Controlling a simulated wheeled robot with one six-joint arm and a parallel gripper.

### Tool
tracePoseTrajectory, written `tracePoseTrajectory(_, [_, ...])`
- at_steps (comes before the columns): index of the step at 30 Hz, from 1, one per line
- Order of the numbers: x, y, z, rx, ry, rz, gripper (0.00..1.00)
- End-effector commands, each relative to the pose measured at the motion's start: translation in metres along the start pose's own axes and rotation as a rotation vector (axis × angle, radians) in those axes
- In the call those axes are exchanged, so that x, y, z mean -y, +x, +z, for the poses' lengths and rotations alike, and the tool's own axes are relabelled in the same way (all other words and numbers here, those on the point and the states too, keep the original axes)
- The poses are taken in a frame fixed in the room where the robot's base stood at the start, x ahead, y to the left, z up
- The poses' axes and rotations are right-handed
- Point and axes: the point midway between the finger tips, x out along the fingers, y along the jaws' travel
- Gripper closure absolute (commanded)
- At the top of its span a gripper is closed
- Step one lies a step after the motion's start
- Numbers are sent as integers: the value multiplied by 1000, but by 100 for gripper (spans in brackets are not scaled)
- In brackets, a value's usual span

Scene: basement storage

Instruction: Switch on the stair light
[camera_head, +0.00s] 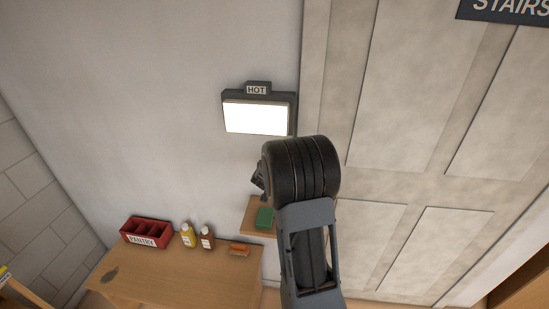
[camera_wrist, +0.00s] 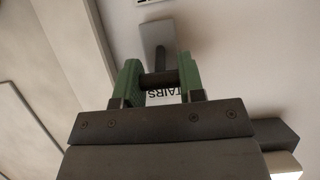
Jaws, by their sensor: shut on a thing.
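The switch shows in the wrist view as a pale grey plate (camera_wrist: 157,34) on the wall, with a dark lever (camera_wrist: 159,62) ending in a crosswise bar. My gripper (camera_wrist: 159,78) has its green fingers on both sides of that bar and is shut on it. A label reading STAIRS (camera_wrist: 168,96), upside down in this view, shows between the fingers and is partly covered. In the head view my arm hides the switch and most of the gripper. I cannot tell the lever's on or off position.
A bright panel marked HOT (camera_head: 257,117) is on the wall left of the panelled door (camera_head: 400,120), which has a STAIRS sign (camera_head: 508,9).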

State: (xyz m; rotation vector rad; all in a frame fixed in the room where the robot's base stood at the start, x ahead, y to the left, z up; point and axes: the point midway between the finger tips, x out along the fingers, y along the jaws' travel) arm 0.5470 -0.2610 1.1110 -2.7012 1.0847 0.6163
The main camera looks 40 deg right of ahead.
Motion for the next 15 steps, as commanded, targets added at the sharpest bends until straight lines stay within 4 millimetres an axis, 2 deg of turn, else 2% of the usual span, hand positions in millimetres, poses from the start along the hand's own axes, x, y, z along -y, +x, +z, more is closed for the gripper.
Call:
tracePoseTrajectory(1, [0, -2, -6, 18, 1, 1, 88])
tracePoseTrajectory(15, [0, 0, -4, 82, -1, 1, 88])
